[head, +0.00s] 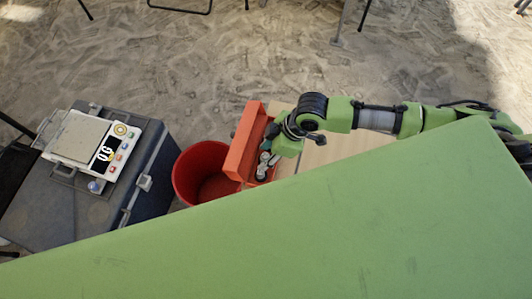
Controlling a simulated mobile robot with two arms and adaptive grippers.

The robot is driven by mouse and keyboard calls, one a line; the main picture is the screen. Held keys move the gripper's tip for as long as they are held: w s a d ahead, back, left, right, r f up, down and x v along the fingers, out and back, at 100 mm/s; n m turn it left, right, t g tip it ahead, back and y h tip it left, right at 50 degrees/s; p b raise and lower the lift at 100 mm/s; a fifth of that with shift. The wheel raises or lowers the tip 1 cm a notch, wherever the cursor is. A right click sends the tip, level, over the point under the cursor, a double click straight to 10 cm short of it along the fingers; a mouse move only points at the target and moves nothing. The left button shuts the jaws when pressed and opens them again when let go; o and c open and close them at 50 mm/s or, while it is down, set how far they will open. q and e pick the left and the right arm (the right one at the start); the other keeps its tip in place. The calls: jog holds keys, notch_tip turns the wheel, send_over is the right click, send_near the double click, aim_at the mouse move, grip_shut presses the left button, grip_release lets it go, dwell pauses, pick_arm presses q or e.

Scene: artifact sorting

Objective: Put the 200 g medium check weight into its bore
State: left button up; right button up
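My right gripper (264,170) points down beside the orange-red open box (240,146), at its right side. Its fingers are small and dark in the head view, and I cannot tell whether they are open, shut or holding anything. I cannot make out the 200 g check weight or its bore. My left gripper is not in view.
A white scale (82,137) with a lit display stands on a grey case (150,165) at the left. A red bucket (182,180) stands between case and box. A pale wooden surface (335,150) lies under my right arm. A close green surface hides the lower view.

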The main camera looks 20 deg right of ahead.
jog(key=v, duration=1.2)
jog(key=shift+r+p, duration=0.3)
jog(key=shift+p, duration=0.05)
jog(key=shift+f, duration=0.1)
